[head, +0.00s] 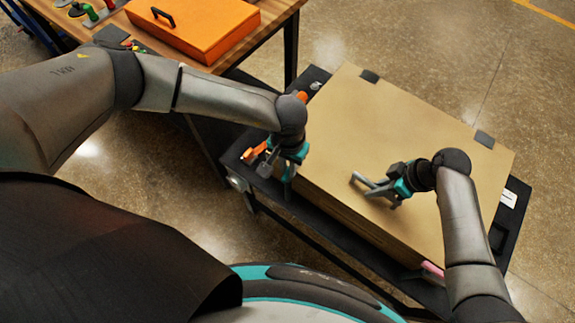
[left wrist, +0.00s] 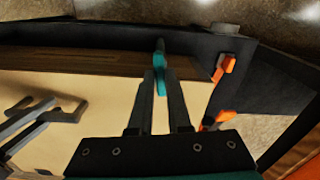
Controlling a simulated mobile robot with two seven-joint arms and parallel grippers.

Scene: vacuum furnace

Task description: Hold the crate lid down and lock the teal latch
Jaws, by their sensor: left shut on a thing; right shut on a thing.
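The crate lid (head: 405,125) is a flat tan panel on top of the crate (head: 350,212). No gap is visible under the lid. The teal latch (left wrist: 160,62) stands at the crate's near left side. My left gripper (head: 268,166) points down there and is shut on the latch. Its two fingers (left wrist: 160,85) close around the latch in the left wrist view. My right gripper (head: 372,188) is low over the lid's near half, shut on a grey handle-like piece (left wrist: 62,108). The fingers partly hide that piece.
The crate rests on a dark cart (head: 318,76). Orange clamp-like parts (left wrist: 226,66) sit beside the latch. A wooden table (head: 268,32) with an orange case (head: 200,28) stands at the upper left. The floor beyond is clear.

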